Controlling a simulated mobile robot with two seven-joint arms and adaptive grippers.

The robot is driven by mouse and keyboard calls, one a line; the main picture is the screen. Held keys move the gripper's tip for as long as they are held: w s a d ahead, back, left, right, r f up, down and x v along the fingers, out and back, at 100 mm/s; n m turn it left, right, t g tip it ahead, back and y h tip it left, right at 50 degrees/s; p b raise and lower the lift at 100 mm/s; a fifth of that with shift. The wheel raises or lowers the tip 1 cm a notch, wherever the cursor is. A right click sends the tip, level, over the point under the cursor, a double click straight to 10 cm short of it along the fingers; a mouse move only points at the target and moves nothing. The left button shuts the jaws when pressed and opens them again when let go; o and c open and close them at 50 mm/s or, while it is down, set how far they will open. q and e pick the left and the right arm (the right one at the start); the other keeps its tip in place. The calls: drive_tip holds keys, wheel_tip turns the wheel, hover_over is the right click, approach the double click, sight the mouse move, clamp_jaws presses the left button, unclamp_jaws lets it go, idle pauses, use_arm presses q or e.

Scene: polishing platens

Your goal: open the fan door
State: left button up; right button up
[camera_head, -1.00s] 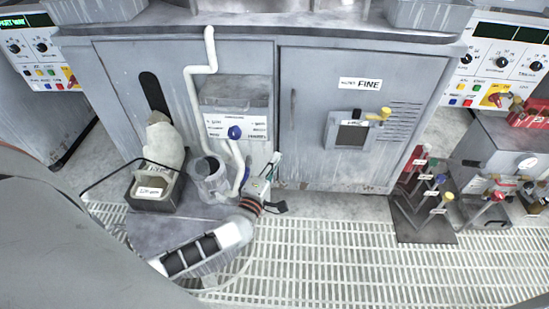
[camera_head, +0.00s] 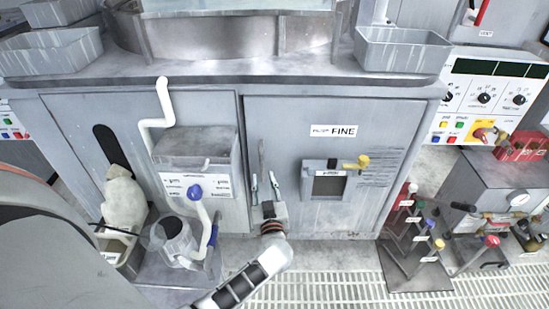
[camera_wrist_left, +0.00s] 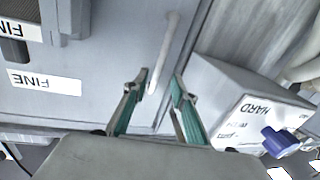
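A grey cabinet door labelled FINE (camera_head: 310,125) is shut. No label in view reads "fan". Its upright bar handle (camera_head: 261,157) is near the door's left edge; the left wrist view shows it pale and slim (camera_wrist_left: 167,45). My left gripper (camera_head: 264,182) is open, its two fingers upright just below the handle in the head view. In the left wrist view, the handle's near end appears between the open fingers (camera_wrist_left: 159,84). No finger is closed on it, and I cannot tell whether either touches it. My right gripper is out of view.
A grey box labelled HARD (camera_wrist_left: 245,105) with a blue knob projects left of the handle in the head view (camera_head: 195,150). Right of it, a small framed panel has a yellow lever (camera_head: 357,162). A rack of coloured-knob levers (camera_head: 418,250) stands on the floor at right.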

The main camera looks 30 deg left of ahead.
sight(262, 166)
use_arm(q)
drive_tip(key=shift+m, duration=0.4)
drive_tip(key=x, duration=0.2)
drive_tip(key=b+x, duration=0.1)
drive_tip(key=x, duration=0.4)
drive_tip(key=shift+f+b, duration=0.25)
drive_tip(key=shift+b, duration=0.05)
drive_tip(key=shift+w+a+r, duration=0.1)
drive_tip(key=shift+w+a, duration=0.1)
drive_tip(key=shift+w, duration=0.1)
drive_tip(key=shift+w+a+r, duration=0.1)
drive_tip(key=shift+w+a, duration=0.05)
drive_tip(key=shift+w, duration=0.05)
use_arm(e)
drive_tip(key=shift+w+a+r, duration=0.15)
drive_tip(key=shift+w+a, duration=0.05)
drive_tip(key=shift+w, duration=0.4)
